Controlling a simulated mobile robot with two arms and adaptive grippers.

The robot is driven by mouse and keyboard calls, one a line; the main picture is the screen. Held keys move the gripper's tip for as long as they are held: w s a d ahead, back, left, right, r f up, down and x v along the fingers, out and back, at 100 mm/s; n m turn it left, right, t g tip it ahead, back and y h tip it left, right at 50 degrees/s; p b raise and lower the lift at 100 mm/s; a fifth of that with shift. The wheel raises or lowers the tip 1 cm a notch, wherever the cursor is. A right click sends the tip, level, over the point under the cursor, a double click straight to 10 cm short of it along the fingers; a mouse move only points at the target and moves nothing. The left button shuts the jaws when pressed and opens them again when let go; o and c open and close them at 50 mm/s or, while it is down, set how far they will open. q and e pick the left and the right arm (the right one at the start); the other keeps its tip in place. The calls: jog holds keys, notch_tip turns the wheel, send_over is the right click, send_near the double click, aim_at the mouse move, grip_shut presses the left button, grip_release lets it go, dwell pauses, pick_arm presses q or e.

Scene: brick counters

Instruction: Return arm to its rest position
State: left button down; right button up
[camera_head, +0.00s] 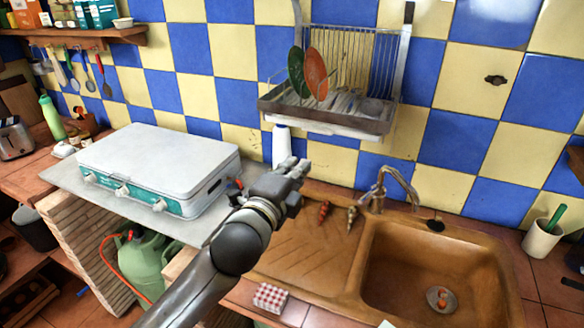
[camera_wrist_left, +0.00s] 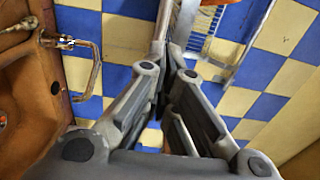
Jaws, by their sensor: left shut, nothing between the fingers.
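My left arm (camera_head: 225,260) reaches up from the bottom of the head view. Its gripper (camera_head: 292,168) is raised in front of the tiled wall, left of the tap and below the dish rack. The gripper is shut and empty. In the left wrist view its fingers (camera_wrist_left: 168,58) come together near the top middle, with nothing between them. My right gripper is in neither view.
A dish rack (camera_head: 325,122) with a green and an orange plate hangs above. The tap (camera_head: 392,180) and brown sink (camera_head: 430,272) are on the right. A closed grey stove (camera_head: 160,158) is left, with a green gas bottle (camera_head: 145,262) below. A checked box (camera_head: 270,297) lies near the counter edge.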

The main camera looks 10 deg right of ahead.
pick_arm(q)
jog(key=s+a+f+n+g+y, duration=0.25)
jog(key=s+a+f+n, duration=0.25)
jog(key=a+f+n, duration=0.4)
jog(key=s+a+f+n+g+y, duration=0.2)
jog(key=s+a+f+n+y, duration=0.25)
jog(key=a+f, duration=0.5)
jog(key=s+a+f+n+g+y, duration=0.1)
jog(key=s+a+f+n+g, duration=0.5)
jog(key=s, duration=0.6)
jog(key=s+a+f+n+g+y, duration=0.15)
jog(key=s+a+f+n, duration=0.25)
jog(key=s+a+f, duration=0.65)
jog(key=s+d+f+b, duration=0.1)
jog(key=d+f, duration=0.1)
jog(key=f, duration=1)
jog(key=s+d+f+b, duration=0.1)
jog(key=s+f, duration=0.1)
jog(key=f, duration=1.1)
jog(key=s+a+f+m+g+b, duration=0.1)
jog(key=s+a+f+g, duration=0.1)
jog(key=s+f, duration=1.4)
jog(key=shift+s+a+f, duration=0.35)
jog(key=shift+a+f, duration=0.05)
jog(key=shift+f, duration=0.4)
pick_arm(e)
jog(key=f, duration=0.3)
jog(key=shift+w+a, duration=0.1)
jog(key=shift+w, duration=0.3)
